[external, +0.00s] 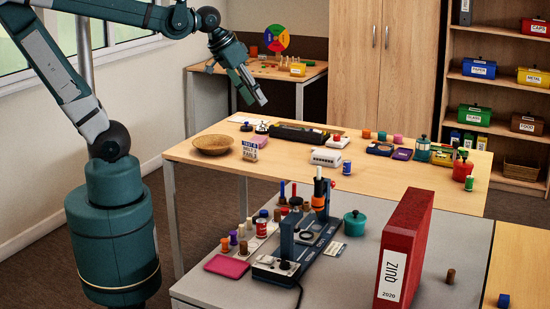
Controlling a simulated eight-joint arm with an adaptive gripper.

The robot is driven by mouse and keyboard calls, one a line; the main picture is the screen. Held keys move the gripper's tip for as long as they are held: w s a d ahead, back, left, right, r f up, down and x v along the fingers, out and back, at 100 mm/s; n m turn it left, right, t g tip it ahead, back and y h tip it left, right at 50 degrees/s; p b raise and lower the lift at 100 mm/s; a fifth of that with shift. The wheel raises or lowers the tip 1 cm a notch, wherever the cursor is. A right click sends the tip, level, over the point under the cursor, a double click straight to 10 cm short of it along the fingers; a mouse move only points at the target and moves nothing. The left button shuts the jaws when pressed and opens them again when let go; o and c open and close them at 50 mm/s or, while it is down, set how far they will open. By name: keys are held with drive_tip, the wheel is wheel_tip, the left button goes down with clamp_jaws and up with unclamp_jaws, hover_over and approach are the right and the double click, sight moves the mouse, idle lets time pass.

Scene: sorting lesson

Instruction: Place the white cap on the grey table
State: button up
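The grey table (205,286) stands in the foreground, with its top partly covered by objects. I cannot clearly make out a white cap. A small pale cylinder (319,172) sits at the top of a blue device on the grey table, and I cannot tell if it is a cap. My gripper (258,102) hangs in the air at the upper middle, above the back left part of the wooden table in the picture. It points down to the right and touches nothing that I can see. It is too small to tell whether its fingers are apart.
The blue device (290,245), a tall red binder (408,240), a teal pot (355,222) and several corks and caps crowd the grey table. The wooden table (300,177) behind holds a bowl (212,144) and many small items. The grey table's front left is clearer.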

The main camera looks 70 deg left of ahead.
drive_tip(key=s+d+f+m+t, duration=0.1)
drive_tip(key=s+d+f+m, duration=0.1)
drive_tip(key=s, duration=0.5)
drive_tip(key=shift+d+f, duration=0.55)
drive_tip(key=shift+f, duration=0.4)
drive_tip(key=shift+o, duration=0.5)
